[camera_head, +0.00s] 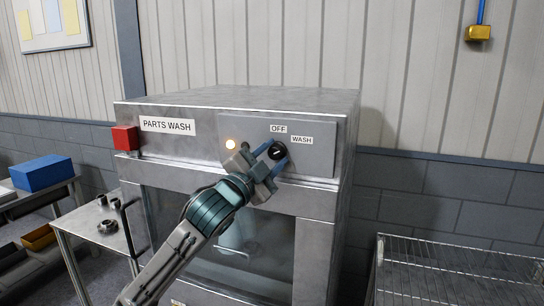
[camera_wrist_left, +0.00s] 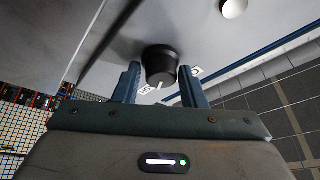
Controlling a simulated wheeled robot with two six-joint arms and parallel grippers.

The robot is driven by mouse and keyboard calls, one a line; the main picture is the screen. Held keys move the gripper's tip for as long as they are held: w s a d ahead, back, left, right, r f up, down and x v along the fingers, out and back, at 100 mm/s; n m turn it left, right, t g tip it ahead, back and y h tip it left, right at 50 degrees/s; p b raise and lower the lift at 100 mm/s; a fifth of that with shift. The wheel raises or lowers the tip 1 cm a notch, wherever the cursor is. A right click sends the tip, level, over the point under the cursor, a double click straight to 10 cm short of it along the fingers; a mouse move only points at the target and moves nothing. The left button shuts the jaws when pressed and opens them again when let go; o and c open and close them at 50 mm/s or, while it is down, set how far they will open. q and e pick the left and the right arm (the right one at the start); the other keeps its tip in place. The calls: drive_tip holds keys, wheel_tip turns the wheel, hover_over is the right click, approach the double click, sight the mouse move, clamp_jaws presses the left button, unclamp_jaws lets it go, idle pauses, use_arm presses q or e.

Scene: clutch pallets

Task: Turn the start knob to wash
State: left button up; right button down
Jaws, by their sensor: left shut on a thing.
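The black start knob (camera_head: 278,151) is on the upper right of the PARTS WASH machine's front panel (camera_head: 318,164). The OFF label (camera_head: 278,129) is above it and the WASH label (camera_head: 301,140) is to its upper right. My left gripper (camera_head: 271,157) is shut on the knob, with a blue finger on each side. In the left wrist view the knob (camera_wrist_left: 160,62) is between the fingertips. Its white mark faces the labels, near the OFF label (camera_wrist_left: 146,90); the exact setting is hard to tell. My right gripper is not in view.
A lit indicator (camera_head: 231,144) is left of the knob, and a red box (camera_head: 125,138) is at the panel's left end. A metal side table (camera_head: 88,222) stands at left, a wire rack (camera_head: 455,262) at right. The machine's glass door (camera_head: 250,245) is below.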

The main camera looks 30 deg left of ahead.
use_arm(q)
drive_tip(key=o, duration=0.8)
drive_tip(key=shift+s, duration=0.1)
drive_tip(key=shift+s+f+b, duration=0.35)
drive_tip(key=shift+s+b, duration=0.2)
drive_tip(key=shift+b, duration=0.1)
drive_tip(key=shift+b+v, duration=4.7)
drive_tip(key=shift+b, duration=1.15)
drive_tip(key=shift+r, duration=0.2)
